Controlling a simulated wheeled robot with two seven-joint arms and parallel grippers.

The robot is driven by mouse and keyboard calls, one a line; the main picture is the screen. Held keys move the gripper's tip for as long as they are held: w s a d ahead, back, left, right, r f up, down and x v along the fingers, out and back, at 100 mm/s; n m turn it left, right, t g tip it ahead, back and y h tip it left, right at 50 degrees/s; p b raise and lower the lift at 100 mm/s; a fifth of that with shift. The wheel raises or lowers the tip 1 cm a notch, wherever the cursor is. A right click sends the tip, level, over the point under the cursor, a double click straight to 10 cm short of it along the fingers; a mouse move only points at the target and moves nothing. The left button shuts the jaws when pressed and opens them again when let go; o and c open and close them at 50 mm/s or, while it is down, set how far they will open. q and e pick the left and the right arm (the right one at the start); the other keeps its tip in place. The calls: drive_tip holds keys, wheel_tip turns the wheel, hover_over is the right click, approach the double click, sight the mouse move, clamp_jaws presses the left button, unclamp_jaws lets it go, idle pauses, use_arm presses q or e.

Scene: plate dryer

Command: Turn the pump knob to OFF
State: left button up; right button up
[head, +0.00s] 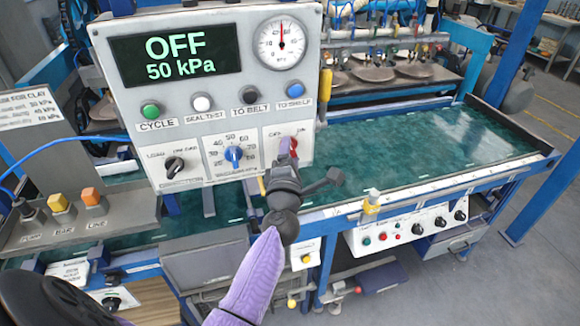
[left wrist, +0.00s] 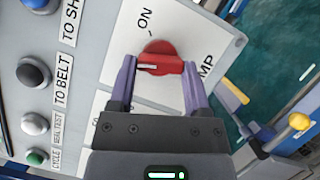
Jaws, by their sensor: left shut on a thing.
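The red pump knob (left wrist: 162,62) sits on a white plate of the grey control panel, with the ON label (left wrist: 145,18) beside it in the left wrist view. Its white pointer mark faces the left of that view, not the ON label. My left gripper (left wrist: 158,68) is shut on the knob, one purple finger on each side. In the head view my left gripper (head: 286,148) covers much of the knob and part of its label. The panel's display (head: 178,55) reads OFF and 50 kPa. My right gripper is not in view.
A round gauge (head: 280,42) is at the panel's upper right. The green table (head: 430,140) extends to the right.

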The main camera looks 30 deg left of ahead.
use_arm(q)
drive_tip(key=shift+f+n+t+y+b, duration=0.15)
drive_tip(key=shift+n+y+b, duration=0.45)
drive_tip(key=shift+n+b, duration=1)
drive_tip(key=shift+f+n+t+y+b, duration=0.15)
drive_tip(key=shift+n+y+b, duration=0.45)
drive_tip(key=shift+n+b, duration=1)
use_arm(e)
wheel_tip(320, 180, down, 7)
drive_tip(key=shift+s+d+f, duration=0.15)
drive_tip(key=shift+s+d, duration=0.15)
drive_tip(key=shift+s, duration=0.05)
use_arm(q)
drive_tip(key=o, duration=1.3)
drive_tip(key=shift+r, duration=0.1)
drive_tip(key=shift+w, duration=0.1)
